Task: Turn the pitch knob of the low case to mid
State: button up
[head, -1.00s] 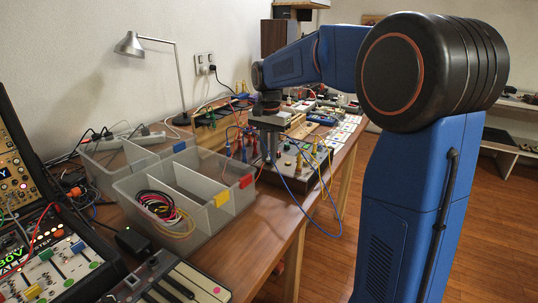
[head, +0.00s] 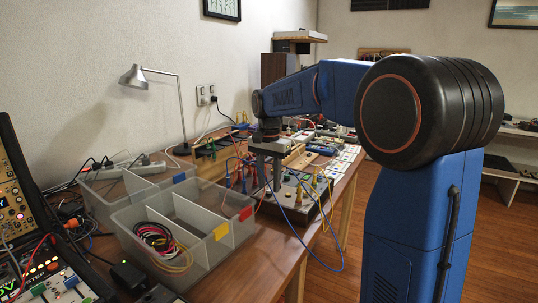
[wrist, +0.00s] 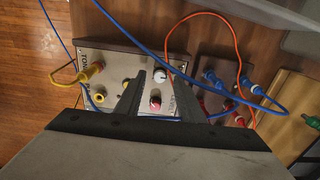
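A low case with a grey top panel (head: 306,203) sits near the bench's front edge, and its panel (wrist: 112,66) also fills the middle of the wrist view. The panel carries a white knob (wrist: 160,75), a red knob (wrist: 155,103) and yellow plugs (wrist: 92,72). I cannot read which knob is labelled pitch. My gripper (wrist: 160,76) is open above the panel, its fingertips on either side of the white knob. The red knob shows between the fingers, nearer the palm. Whether the fingers touch the white knob is unclear. In the head view my gripper (head: 276,188) points down over the case.
A smaller case with blue and red plugs (wrist: 222,75) stands beside the low case. Blue and orange cables (wrist: 236,38) loop close to my fingers. A grey divided bin (head: 190,228) and a desk lamp (head: 134,77) are to the left. Open floor lies right of the bench.

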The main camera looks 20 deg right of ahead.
aim_at(269, 190)
notch_tip(269, 190, up, 16)
dwell(0.5)
dwell(0.3)
jog(key=s+f+n+t, duration=0.1)
jog(key=s+f+n, duration=0.2)
jog(key=s+f, duration=0.5)
jog(key=s+f+n+t, duration=0.2)
jog(key=s+f+n, duration=0.2)
jog(key=s+f, duration=0.4)
jog(key=s+f+n+t, duration=0.1)
jog(key=s+f+n, duration=0.2)
jog(key=s+f, duration=0.5)
jog(key=s, duration=1)
jog(key=shift+s+f+t, duration=0.2)
jog(key=shift+s+t, duration=0.05)
jog(key=shift+t, duration=0.15)
jog(key=shift+r, duration=0.1)
